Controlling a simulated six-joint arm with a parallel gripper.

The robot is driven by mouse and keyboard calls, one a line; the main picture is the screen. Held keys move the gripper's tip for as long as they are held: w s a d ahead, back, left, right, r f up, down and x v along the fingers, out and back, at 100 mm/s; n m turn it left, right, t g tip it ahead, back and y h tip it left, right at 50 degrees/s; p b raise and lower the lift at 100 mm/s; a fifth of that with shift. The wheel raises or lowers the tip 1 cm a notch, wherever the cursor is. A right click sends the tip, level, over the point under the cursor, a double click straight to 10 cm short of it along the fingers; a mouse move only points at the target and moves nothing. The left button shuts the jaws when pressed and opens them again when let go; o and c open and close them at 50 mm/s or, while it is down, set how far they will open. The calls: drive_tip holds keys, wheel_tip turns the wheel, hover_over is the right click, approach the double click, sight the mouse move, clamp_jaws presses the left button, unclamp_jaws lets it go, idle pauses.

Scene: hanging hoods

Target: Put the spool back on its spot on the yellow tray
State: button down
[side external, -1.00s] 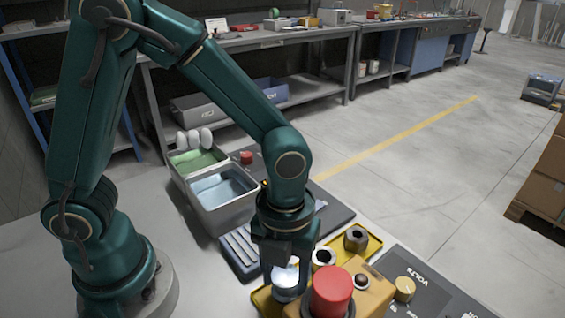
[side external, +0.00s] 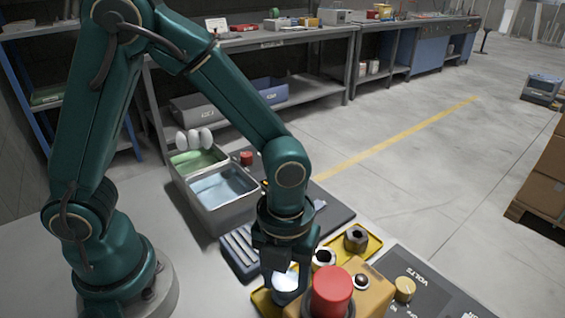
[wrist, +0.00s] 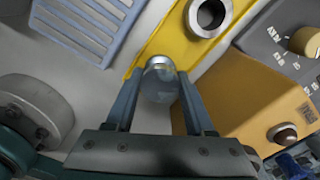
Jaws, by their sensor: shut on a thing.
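My gripper (side external: 285,288) points down over the near left end of the yellow tray (side external: 373,247). In the wrist view my gripper (wrist: 158,78) has its two fingers on either side of the spool (wrist: 160,82), a shiny grey metal piece with a rounded top. The gripper is shut on it. The spool shows pale between the fingers in the side view (side external: 285,279). I cannot tell whether the spool's bottom touches the tray.
A metal ring (side external: 323,257) and a dark nut (side external: 356,239) stand on the tray. A yellow box with a red button (side external: 331,291) stands close on the right. A grey slotted rack (side external: 240,252) and two-part bin (side external: 224,208) are left. A dial panel (side external: 430,285) is far right.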

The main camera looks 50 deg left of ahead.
sight(286, 279)
drive_tip(key=shift+c, duration=0.9)
unclamp_jaws()
drive_tip(key=shift+r, duration=2.35)
drive_tip(key=s+a+r+n+t, duration=0.2)
drive_tip(key=a+r+n, duration=0.2)
drive_tip(key=n, duration=1)
drive_tip(key=s+a+r+n+t, duration=0.2)
drive_tip(key=a+r+n, duration=0.3)
drive_tip(key=n, duration=1)
drive_tip(key=shift+s+a+r+n+t, duration=0.25)
drive_tip(key=shift+a+t, duration=0.25)
drive_tip(key=shift+t, duration=0.3)
